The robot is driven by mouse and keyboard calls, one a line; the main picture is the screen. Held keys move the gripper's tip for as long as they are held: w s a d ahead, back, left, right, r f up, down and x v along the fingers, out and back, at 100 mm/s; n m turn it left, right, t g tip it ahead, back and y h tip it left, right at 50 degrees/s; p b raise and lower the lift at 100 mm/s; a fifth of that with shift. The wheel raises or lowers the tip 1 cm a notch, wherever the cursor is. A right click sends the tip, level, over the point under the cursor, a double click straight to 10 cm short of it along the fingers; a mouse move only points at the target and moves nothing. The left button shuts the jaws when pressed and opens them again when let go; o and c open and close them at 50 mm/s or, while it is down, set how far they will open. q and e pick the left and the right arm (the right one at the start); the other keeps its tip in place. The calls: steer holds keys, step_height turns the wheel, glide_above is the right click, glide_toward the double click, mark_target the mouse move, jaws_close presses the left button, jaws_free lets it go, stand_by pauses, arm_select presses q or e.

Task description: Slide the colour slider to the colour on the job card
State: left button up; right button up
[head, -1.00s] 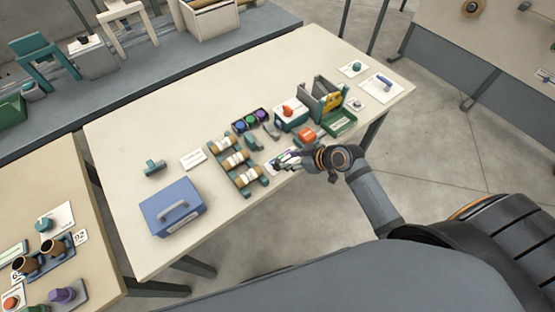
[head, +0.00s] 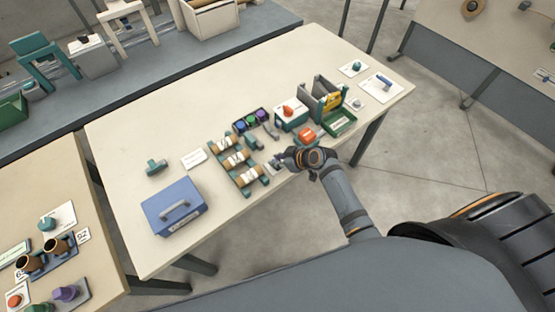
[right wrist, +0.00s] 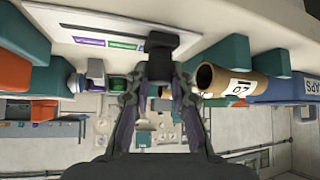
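The colour slider shows in the right wrist view as a white panel (right wrist: 70,20) with purple and green labels and a dark knob (right wrist: 160,45). My right gripper (right wrist: 159,78) has its fingers on both sides of this knob and seems closed on it. In the head view my right gripper (head: 277,162) is at the table's near edge, just right of the spool rack, and hides most of the slider. A white card (head: 194,159) lies left of the rack; I cannot read it or tell if it is the job card. My left gripper is not in view.
The teal rack (head: 247,190) with white-banded rolls stands close to the left of my gripper. An orange part (head: 306,136) and a green tray (head: 342,124) are just right. A blue case (head: 173,206) stands at left.

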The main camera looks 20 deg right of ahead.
jaws_close()
steer(key=d+b, duration=0.1)
steer(key=d, duration=0.1)
steer(key=w+d+b, duration=0.1)
steer(key=d, duration=0.1)
steer(key=w+d+b, duration=0.1)
steer(key=d, duration=0.2)
steer(key=shift+w+f, duration=0.15)
steer(key=shift+w, duration=0.05)
steer(key=shift+d, duration=0.1)
steer(key=shift+r, duration=0.2)
steer(key=shift+o, duration=2.3)
jaws_free()
steer(key=shift+w, duration=0.1)
steer(key=shift+o, duration=1.4)
steer(key=shift+d, duration=0.1)
